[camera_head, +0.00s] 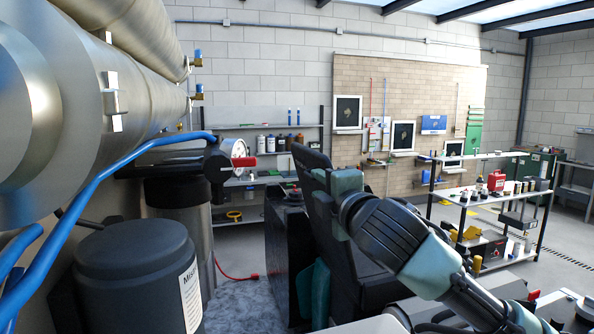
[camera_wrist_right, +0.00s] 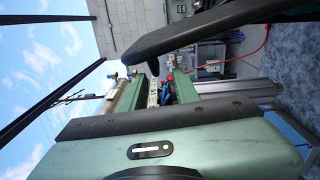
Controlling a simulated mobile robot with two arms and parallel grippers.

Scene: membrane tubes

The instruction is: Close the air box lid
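A black box (camera_head: 286,250) stands on the floor in the middle of the head view, beside the black canister. A tall dark panel (camera_head: 322,225), which looks like its raised lid, stands tilted upright at the box's right side. My right gripper (camera_head: 328,183) is at the upper part of this panel, its teal and black body partly covering it. I cannot tell whether they touch. In the right wrist view a dark flat bar (camera_wrist_right: 215,28), perhaps the panel's edge, crosses the top. My left gripper is not in view.
Large metal tubes (camera_head: 60,110) fill the upper left, with a blue hose (camera_head: 95,185) below. A black canister (camera_head: 135,270) and a pressure gauge (camera_head: 238,150) stand left of the box. A shelf rack (camera_head: 490,190) stands at the right. Floor (camera_head: 238,240) left of the box is clear apart from a red cable.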

